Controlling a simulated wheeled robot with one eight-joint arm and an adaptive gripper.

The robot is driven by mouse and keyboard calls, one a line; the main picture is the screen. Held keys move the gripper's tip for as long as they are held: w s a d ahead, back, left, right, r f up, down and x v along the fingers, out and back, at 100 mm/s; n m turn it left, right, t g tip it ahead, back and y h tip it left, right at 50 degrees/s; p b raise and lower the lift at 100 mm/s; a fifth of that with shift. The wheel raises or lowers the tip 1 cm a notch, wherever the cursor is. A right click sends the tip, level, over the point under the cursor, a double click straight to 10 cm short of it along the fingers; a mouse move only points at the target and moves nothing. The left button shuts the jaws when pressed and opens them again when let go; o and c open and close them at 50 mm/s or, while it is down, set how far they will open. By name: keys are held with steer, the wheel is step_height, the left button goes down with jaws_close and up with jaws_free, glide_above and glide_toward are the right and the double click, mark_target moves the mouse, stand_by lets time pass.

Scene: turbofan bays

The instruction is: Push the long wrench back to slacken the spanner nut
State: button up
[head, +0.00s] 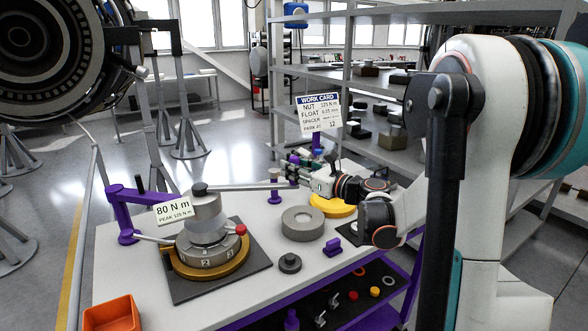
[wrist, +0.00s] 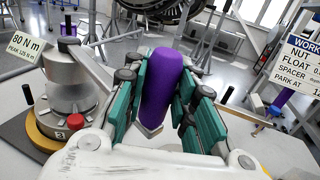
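The long wrench (head: 245,187) is a grey bar running right from the grey nut stack (head: 207,212), with a purple grip at its end. In the wrist view the upright purple grip (wrist: 160,85) stands between my gripper's teal finger pads (wrist: 160,105). The pads close on it from both sides. In the head view my gripper (head: 305,175) is at the bar's right end, and the grip is mostly hidden. The spanner nut itself is hard to tell apart within the stack. A numbered grey ring (head: 208,255) sits below on a gold ring. A card (head: 173,211) reads 80 N m, peak 125 N m.
A purple bracket (head: 125,215) stands left and a purple post (head: 274,186) under the bar. The work card (head: 318,113) stands behind.

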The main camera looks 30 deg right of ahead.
jaws_close()
steer(key=shift+w+d+r+y, duration=0.1)
steer(key=shift+w+d+y, duration=0.2)
steer(key=shift+w, duration=0.15)
steer(key=w+d+n+g+y, duration=0.2)
steer(key=w+n+y, duration=0.1)
steer(key=w, duration=0.7)
steer(key=shift+w+n+g+y+p, duration=0.3)
steer(key=shift+g+y+p, duration=0.1)
steer(key=shift+y, duration=0.2)
steer(key=o, duration=1)
jaws_free()
steer(key=shift+d, duration=0.2)
steer(key=shift+a, duration=0.1)
steer(key=shift+s, duration=0.1)
